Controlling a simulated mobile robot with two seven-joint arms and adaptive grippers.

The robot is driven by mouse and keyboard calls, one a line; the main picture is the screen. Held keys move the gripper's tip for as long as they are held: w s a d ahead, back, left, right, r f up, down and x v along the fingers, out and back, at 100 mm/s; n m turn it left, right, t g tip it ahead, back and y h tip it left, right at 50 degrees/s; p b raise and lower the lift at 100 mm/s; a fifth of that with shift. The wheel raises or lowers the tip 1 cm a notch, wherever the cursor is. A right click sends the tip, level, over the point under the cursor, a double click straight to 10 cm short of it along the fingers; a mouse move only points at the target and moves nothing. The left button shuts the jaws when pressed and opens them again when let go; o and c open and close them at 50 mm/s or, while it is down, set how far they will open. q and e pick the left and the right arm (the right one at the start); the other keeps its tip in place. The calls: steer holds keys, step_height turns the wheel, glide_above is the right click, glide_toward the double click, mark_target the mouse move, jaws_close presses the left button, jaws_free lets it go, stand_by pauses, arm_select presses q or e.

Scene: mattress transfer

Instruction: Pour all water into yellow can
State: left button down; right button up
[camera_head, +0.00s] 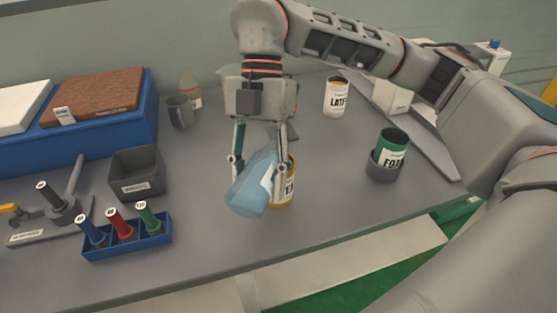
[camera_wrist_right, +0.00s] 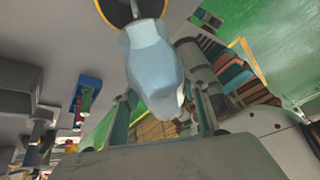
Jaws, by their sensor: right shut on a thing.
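A light-blue container (camera_head: 251,190) is held tilted in my right gripper (camera_head: 258,168), above the table. It fills the middle of the right wrist view (camera_wrist_right: 153,65). The yellow can (camera_head: 291,190) stands on the table just behind and to the right of it, mostly hidden by the container and a finger. In the right wrist view the can's round dark opening (camera_wrist_right: 118,12) with a yellow-orange rim shows at the container's far end. No water stream is clear to see. My left gripper is not in view.
A white can (camera_head: 337,98) stands behind to the right, and a green can (camera_head: 391,150) sits in a grey holder at right. At left are a grey bin (camera_head: 137,173), a blue rack (camera_head: 127,241) with three coloured pieces, and a grey cup (camera_head: 179,112). The front table middle is clear.

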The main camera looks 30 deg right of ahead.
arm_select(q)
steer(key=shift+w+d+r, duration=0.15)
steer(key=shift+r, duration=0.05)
arm_select(e)
steer(key=shift+r+y, duration=0.15)
steer(key=shift+y, duration=0.15)
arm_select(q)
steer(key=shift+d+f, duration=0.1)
arm_select(e)
steer(key=shift+w+d+r+g, duration=0.1)
steer(key=shift+r+g, duration=0.05)
steer(key=shift+g, duration=0.15)
stand_by(0.3)
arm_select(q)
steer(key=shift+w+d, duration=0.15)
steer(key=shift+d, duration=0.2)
arm_select(e)
steer(key=shift+w+d+r+g+y, duration=0.1)
steer(key=shift+r+g+y, duration=0.3)
steer(key=shift+y, duration=0.2)
stand_by(0.5)
